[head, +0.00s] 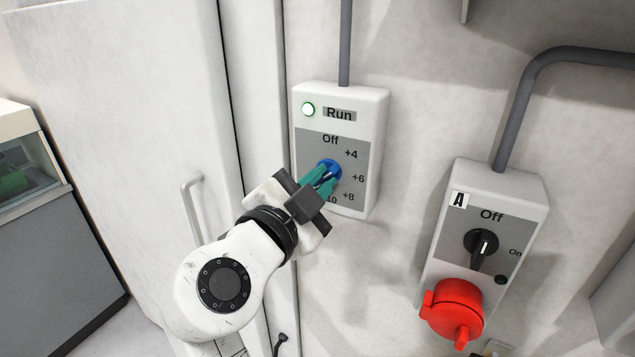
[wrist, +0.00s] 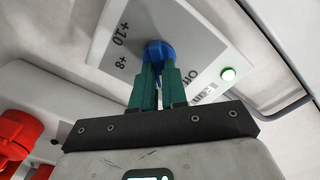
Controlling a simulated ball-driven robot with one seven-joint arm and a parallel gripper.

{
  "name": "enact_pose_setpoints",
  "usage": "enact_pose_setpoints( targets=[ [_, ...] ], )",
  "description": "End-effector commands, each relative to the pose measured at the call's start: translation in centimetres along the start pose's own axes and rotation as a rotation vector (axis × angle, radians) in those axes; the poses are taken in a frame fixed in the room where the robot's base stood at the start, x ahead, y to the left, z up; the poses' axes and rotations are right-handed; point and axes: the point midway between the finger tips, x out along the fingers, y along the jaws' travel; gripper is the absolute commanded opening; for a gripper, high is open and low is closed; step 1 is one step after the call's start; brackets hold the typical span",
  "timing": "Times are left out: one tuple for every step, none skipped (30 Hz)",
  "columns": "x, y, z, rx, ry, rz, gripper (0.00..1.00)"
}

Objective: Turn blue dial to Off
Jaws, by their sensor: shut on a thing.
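The blue dial (head: 331,166) sits on the grey face of a white control box (head: 366,103) on the wall. The face is marked Off at the top, then +4, +6, +8 and 10 down the right side. My gripper (head: 323,178) has its green fingers shut on the dial. The wrist view also shows the fingers (wrist: 158,82) on either side of the blue dial (wrist: 158,51). The fingers hide part of the dial, and I cannot tell which mark it points to. A green light (head: 308,109) is lit beside the word Run.
A second box (head: 500,182) marked A, with a black switch (head: 481,247) and a red socket cover (head: 455,308), is on the wall to the right. A white door with a handle (head: 191,205) is to the left. Grey pipes (head: 345,40) run up from the boxes.

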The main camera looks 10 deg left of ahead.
Motion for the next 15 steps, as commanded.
enact_pose_setpoints(
  targets=[
    [0.0, 0.08, 0.05, -0.007, 0.0, 0.001, 0.0],
    [-0.01, 0.08, 0.06, -0.013, 0.0, 0.001, 0.0],
    [-0.01, 0.09, 0.07, -0.023, 0.001, 0.001, 0.0],
    [-0.01, 0.1, 0.08, -0.032, 0.001, 0.001, 0.0],
    [-0.02, 0.11, 0.1, -0.044, 0.001, 0.001, 0.0],
    [-0.02, 0.12, 0.11, -0.061, 0.001, 0.001, 0.0],
    [-0.02, 0.14, 0.12, -0.077, 0.001, 0.001, 0.0],
    [-0.01, 0.16, 0.13, -0.094, 0.001, 0.001, 0.0],
    [0.02, 0.19, 0.14, -0.119, 0.002, 0.002, 0.0],
    [0.02, 0.19, 0.14, -0.14, 0.001, 0.002, 0.0],
    [0.02, 0.18, 0.16, -0.162, 0.001, 0.001, 0.0],
    [0.0, 0.13, 0.18, -0.194, 0.001, 0.001, 0.0],
    [-0.01, 0.1, 0.18, -0.218, 0.001, 0.0, 0.0],
    [0.0, 0.09, 0.17, -0.243, 0.001, 0.001, 0.0],
    [0.01, 0.07, 0.15, -0.278, 0.001, 0.002, 0.0]
  ],
)
